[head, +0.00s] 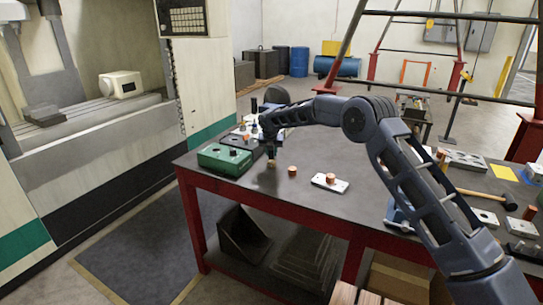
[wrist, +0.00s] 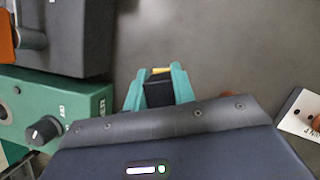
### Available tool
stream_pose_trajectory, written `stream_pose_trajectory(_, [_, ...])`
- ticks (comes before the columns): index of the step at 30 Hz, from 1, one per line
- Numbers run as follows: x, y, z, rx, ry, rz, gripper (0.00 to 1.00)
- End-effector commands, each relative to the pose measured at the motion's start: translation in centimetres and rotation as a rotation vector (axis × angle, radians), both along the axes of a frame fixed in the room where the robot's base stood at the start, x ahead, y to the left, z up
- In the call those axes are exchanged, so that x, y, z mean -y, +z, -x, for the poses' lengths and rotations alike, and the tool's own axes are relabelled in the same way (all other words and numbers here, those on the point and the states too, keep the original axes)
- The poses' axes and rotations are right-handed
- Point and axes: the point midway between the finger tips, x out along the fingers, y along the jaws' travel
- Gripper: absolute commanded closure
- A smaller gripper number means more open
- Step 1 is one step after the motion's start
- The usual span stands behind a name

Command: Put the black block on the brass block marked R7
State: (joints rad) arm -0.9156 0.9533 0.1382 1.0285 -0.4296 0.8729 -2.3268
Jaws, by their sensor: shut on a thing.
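My gripper (head: 271,150) points down over the front left part of the workbench. In the wrist view its teal fingers (wrist: 158,90) are closed on the black block (wrist: 159,94). A small yellow edge (wrist: 161,70) shows just beyond the black block, mostly hidden by it. In the head view a small brass-coloured block (head: 271,163) stands on the bench directly below my gripper. No R7 mark can be read on it. I cannot tell whether the black block touches it.
A green box (head: 224,159) with a black knob stands close left of my gripper. A copper-coloured cylinder (head: 292,170) and a white plate (head: 341,186) carrying another cylinder stand to the right. A hammer (head: 490,198) and more plates lie at the far right.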

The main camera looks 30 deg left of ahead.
Motion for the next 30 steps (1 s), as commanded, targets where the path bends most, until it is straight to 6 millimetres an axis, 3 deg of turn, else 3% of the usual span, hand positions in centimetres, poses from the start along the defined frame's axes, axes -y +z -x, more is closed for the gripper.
stream_pose_trajectory(4, [0.0,-1.5,0.0,0.001,0.000,-0.001,1.00])
stream_pose_trajectory(16, [0.0,-1.9,0.0,0.001,0.000,0.000,1.00])
stream_pose_trajectory(17, [0.0,-1.9,0.0,0.001,0.000,0.000,0.69])
stream_pose_trajectory(19, [0.0,-1.9,0.0,0.001,0.000,0.000,0.55])
stream_pose_trajectory(30, [0.0,-1.6,0.0,0.001,0.000,0.000,0.53])
